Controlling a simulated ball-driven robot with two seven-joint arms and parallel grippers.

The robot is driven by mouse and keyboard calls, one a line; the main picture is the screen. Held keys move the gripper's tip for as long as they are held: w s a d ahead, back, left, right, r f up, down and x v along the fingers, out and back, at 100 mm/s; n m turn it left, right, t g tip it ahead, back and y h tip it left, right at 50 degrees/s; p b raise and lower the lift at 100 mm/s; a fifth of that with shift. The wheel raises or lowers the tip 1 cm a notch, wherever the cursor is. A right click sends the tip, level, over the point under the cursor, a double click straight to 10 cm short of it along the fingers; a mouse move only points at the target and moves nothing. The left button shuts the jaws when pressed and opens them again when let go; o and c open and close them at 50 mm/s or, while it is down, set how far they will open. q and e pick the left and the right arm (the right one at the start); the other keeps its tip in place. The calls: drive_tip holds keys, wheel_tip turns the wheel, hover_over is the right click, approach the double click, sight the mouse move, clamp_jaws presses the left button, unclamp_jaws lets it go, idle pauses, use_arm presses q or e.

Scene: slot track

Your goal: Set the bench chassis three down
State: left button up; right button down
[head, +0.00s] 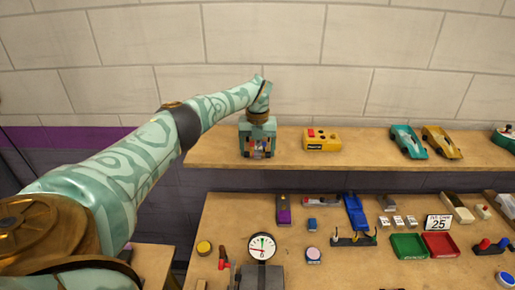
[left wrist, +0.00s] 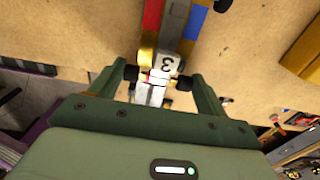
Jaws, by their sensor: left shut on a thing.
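My left gripper (head: 257,152) is over the left part of the upper wooden shelf (head: 375,147) in the head view. In the left wrist view, my left gripper (left wrist: 164,78) is shut on the bench chassis three (left wrist: 157,92), a pale piece with dark wheels and a white plate marked 3. A grey strip with red and blue pieces beside it runs away from the plate; I cannot tell whether it belongs to the chassis. In the head view the gripper hides most of the chassis. Whether it touches the shelf is unclear. My right gripper is out of view.
A yellow box (head: 321,140) with red on it stands right of the gripper on the shelf. A teal car (head: 408,142) and a gold car (head: 441,142) stand farther right. The lower bench (head: 355,272) holds a round dial (head: 262,246), a green tray (head: 409,246) and a red tray (head: 440,245).

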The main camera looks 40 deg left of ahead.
use_arm(q)
drive_tip(key=shift+f, duration=0.1)
drive_tip(key=o, duration=1.1)
wheel_tip(320, 180, up, 12)
drive_tip(key=shift+r, duration=0.15)
